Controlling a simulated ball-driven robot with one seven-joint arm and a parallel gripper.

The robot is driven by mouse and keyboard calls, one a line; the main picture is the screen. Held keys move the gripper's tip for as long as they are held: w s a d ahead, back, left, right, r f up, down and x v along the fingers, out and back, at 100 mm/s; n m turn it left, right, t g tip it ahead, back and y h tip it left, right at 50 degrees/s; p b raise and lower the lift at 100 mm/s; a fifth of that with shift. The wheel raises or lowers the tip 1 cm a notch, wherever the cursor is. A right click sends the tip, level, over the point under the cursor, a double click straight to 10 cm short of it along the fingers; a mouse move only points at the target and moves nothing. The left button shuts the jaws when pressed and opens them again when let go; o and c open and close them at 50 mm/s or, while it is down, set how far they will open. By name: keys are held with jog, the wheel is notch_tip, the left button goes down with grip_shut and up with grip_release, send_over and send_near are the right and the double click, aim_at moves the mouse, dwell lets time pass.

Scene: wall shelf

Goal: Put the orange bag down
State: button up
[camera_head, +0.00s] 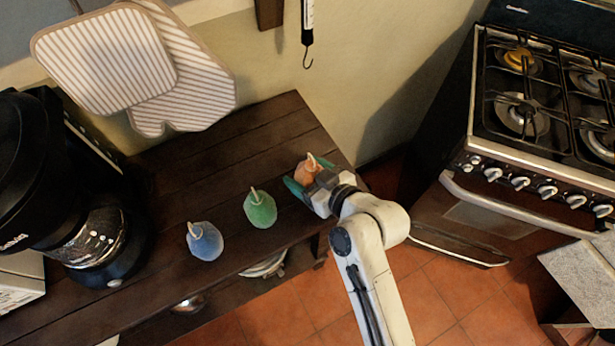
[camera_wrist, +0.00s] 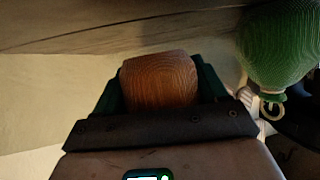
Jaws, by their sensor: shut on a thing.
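The orange bag (camera_head: 305,171) is at the right end of the dark wooden shelf (camera_head: 245,130). My gripper (camera_head: 308,174) is shut on it, with dark green fingers on either side. In the wrist view the orange bag (camera_wrist: 158,82) sits between the two fingers (camera_wrist: 158,90). I cannot tell whether its base touches the shelf. The green bag (camera_head: 260,208) stands left of my gripper, apart from it. It also shows at the upper right of the wrist view (camera_wrist: 280,45).
The blue bag (camera_head: 205,241) stands further left, near the shelf's front edge. A black coffee maker (camera_head: 85,235) is at the left. Striped oven mitts (camera_head: 105,60) and a hook (camera_head: 308,50) hang on the wall. A stove (camera_head: 530,130) stands at the right.

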jog(key=shift+f, duration=1.1)
jog(key=shift+f, duration=0.1)
jog(key=o, duration=1.4)
jog(key=shift+r, duration=0.2)
jog(key=b+v, duration=0.1)
jog(key=v, duration=1.1)
